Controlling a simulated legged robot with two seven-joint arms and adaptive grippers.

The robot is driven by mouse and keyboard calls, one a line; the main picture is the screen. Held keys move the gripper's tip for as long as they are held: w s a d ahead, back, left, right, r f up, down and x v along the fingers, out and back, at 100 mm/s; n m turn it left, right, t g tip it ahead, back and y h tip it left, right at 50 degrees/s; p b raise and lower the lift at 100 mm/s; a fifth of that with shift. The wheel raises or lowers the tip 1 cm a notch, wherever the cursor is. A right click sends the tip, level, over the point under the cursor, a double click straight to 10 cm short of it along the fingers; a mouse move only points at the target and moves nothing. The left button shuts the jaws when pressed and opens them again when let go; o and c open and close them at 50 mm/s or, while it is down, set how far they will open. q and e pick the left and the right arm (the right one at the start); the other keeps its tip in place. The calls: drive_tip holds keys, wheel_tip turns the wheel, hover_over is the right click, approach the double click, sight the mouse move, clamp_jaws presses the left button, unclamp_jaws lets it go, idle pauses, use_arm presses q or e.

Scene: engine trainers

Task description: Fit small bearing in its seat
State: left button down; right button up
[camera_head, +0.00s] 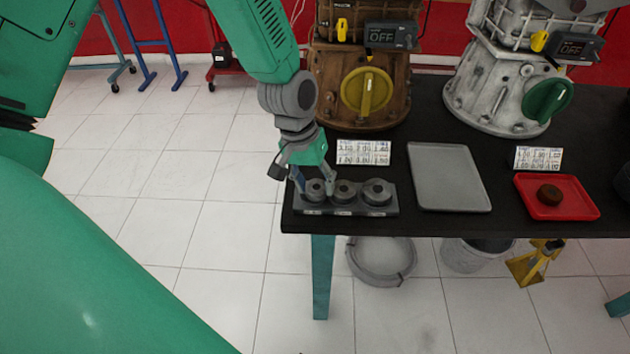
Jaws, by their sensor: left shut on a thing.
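My left gripper (313,183) reaches down to the left end of a dark grey holder (388,209) on the near left of the table. Its fingers are shut on the leftmost ring-shaped bearing (315,191), the smallest looking of the three. This bearing appears still at its place in the holder; I cannot tell if it is lifted. A middle bearing (345,191) and a larger right bearing (377,191) sit beside it. I cannot pick out the bearing's seat. My right gripper is not in view.
A black table (400,169) carries a brown engine trainer (338,87) and a white one (482,85) at the back. A bare grey tray (448,178) lies right of the holder. Label cards (363,152) lie behind.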

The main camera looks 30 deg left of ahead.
use_arm(q)
drive_tip(key=shift+f, duration=0.2)
drive_tip(key=shift+a+f, duration=0.2)
drive_tip(key=shift+a, duration=0.1)
drive_tip(key=shift+s+d+f, duration=0.15)
drive_tip(key=shift+s+f, duration=0.05)
drive_tip(key=shift+s, duration=0.05)
drive_tip(key=c, duration=1.2)
unclamp_jaws()
drive_tip(key=o, duration=0.4)
drive_tip(key=shift+w+f, duration=0.1)
drive_tip(key=shift+f, duration=0.05)
drive_tip(key=shift+w+r, duration=0.1)
drive_tip(key=shift+r, duration=0.1)
